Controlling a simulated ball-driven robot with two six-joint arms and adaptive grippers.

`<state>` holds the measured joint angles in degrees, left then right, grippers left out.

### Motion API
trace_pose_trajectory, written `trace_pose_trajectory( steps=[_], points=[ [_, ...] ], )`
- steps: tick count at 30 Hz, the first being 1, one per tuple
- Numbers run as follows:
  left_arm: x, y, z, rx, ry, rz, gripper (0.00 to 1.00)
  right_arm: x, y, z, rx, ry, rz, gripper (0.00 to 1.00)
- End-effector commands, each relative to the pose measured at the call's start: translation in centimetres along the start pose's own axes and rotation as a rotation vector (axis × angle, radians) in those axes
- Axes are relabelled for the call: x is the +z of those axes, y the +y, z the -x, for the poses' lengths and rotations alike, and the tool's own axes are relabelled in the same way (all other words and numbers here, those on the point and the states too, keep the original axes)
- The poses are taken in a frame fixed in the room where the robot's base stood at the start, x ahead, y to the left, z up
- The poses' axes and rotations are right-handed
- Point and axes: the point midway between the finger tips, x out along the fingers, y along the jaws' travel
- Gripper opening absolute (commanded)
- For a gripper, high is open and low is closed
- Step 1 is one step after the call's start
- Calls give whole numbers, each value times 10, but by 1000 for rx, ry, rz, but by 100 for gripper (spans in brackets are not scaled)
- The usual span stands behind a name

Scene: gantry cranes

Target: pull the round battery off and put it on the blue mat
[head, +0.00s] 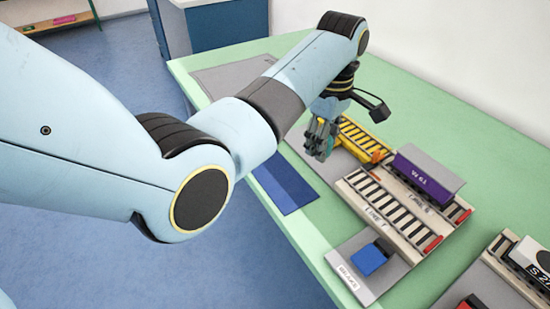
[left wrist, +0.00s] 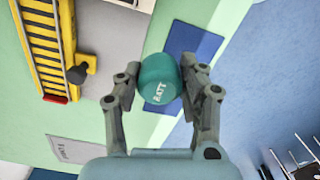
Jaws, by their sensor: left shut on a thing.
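The round battery (left wrist: 159,80) is a teal piece marked BATT. In the left wrist view it sits between the two fingers of my left gripper (left wrist: 163,88), which is shut on it. In the head view my left gripper (head: 320,140) is over the table's left side, near the yellow crane (head: 352,134), and its fingers largely hide the battery. The blue mat (head: 290,189) lies at the table's left edge, nearer the camera than the gripper. In the left wrist view the mat (left wrist: 198,42) shows behind the battery. My right gripper is not in view.
The yellow crane also shows at left in the left wrist view (left wrist: 46,50), with a black knob (left wrist: 77,74) apart from the battery. Striped tracks (head: 390,212), a purple block (head: 428,170) and a blue block (head: 370,259) stand to the right. The green tabletop (head: 460,120) is clear at the back.

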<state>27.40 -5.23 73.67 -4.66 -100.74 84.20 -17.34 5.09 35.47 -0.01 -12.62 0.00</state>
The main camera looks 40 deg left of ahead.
Motion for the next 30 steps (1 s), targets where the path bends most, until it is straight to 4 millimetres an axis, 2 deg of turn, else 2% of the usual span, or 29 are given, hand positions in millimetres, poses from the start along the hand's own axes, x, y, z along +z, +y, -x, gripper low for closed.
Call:
trace_pose_trajectory(
  steps=[6, 13, 18, 25, 30],
  points=[
    [-51, -21, -32, -5, 6, 3, 1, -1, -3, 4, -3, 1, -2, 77],
    [-91, -36, -59, -4, 3, 2, 1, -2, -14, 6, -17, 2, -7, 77],
    [-99, -39, -68, -2, 0, 2, 1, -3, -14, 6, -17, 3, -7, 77],
    [-98, -39, -101, -3, -1, 1, 1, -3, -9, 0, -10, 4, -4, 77],
    [-99, -39, -104, 1, 1, 1, 1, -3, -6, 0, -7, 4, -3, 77]
  ],
)
